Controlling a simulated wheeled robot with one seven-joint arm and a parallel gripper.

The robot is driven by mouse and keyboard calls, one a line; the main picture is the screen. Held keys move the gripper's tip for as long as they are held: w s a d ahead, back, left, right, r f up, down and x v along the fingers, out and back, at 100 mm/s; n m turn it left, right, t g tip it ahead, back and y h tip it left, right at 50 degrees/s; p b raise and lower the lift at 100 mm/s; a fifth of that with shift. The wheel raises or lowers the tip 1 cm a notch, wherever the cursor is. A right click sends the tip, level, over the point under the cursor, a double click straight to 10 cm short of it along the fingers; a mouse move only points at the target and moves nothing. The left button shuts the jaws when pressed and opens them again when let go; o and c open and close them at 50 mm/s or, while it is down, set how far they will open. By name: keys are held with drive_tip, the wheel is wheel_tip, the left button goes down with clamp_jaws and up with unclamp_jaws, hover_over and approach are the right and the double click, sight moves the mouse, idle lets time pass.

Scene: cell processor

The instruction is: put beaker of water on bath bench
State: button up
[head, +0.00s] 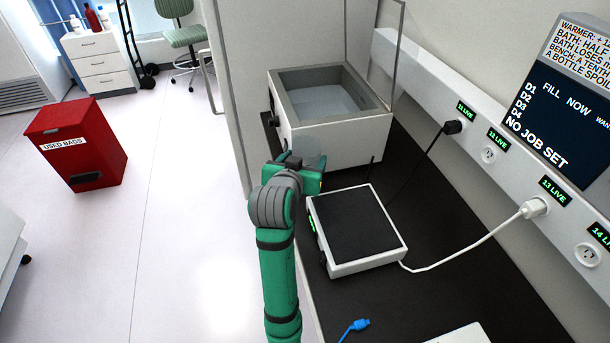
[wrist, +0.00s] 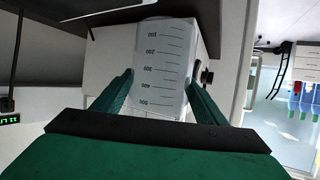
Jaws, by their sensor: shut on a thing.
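My gripper (head: 303,170) is at the front edge of the dark bath bench (head: 450,275), between the white water bath and the flat hotplate. In the wrist view my gripper (wrist: 160,85) is shut on a clear beaker (wrist: 163,60) with volume marks, one finger on each side. The beaker shows only faintly in the head view, mostly hidden by my gripper. In the wrist view its far end is close to the dark bench surface (wrist: 95,8); I cannot tell whether it touches. The water level in it is not clear.
The water bath (head: 352,140) stands behind my gripper, with a clear screen above it. A black-topped hotplate (head: 358,228) is close on the right, its white cable crossing the bench. A blue item (head: 354,328) lies nearer. A red bin (head: 76,145) stands on the floor.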

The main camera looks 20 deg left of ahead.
drive_tip(key=shift+w+f, duration=0.1)
drive_tip(key=shift+f, duration=2.8)
drive_tip(key=shift+a+f, duration=0.1)
drive_tip(key=shift+a, duration=0.05)
drive_tip(key=o, duration=1.2)
drive_tip(key=v, duration=1.2)
